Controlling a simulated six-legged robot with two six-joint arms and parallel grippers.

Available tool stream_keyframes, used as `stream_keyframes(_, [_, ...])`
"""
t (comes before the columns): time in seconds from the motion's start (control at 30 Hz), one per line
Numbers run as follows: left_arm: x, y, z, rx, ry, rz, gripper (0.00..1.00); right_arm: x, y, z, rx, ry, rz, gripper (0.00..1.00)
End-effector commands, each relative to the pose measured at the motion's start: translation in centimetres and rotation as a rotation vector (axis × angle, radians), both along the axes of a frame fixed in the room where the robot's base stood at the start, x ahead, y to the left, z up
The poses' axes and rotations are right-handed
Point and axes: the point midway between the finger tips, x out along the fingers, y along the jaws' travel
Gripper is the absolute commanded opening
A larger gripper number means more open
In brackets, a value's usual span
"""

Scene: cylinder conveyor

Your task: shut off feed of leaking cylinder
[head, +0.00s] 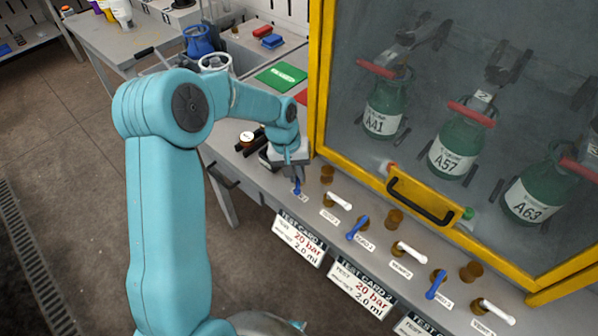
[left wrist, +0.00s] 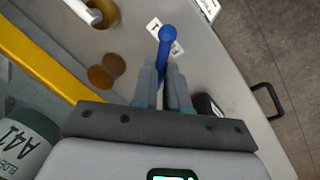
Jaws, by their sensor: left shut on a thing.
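Behind the glass of a yellow-framed cabinet (head: 315,95) hang green cylinders labelled A41 (head: 388,108), A57 (head: 457,146) and A63 (head: 540,192). I cannot see which one leaks. Blue and white levers line the bench in front. My left gripper (head: 293,168) reaches down at the leftmost blue lever (head: 297,187). In the left wrist view the fingers (left wrist: 163,75) are shut on this blue lever (left wrist: 167,36), whose rounded end sticks out beyond them. Other blue levers (head: 358,228) (head: 436,284) and white levers (head: 341,201) (head: 410,253) stand to the right. My right gripper is not in view.
The cabinet door has a black handle (head: 420,202). Brass-brown fittings (head: 394,218) stand among the levers. Test cards (head: 300,238) hang on the bench front. A green mat (head: 281,76), a blue container (head: 198,40) and a clear jar (head: 214,64) are farther back.

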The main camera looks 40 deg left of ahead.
Motion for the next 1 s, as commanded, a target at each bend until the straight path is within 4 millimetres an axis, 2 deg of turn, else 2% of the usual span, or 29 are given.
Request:
stream_keyframes(0.5, [0.0, 1.1, 0.1, 0.003, -0.004, -0.446, 0.00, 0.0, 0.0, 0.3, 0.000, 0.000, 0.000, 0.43])
stream_keyframes(0.7, [0.1, 1.3, 0.1, 0.003, -0.004, -0.557, 0.00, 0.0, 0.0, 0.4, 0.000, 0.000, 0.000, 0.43])
stream_keyframes(1.0, [0.1, 1.5, 0.1, 0.004, -0.005, -0.635, 0.00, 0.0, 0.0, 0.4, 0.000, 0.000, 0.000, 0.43])
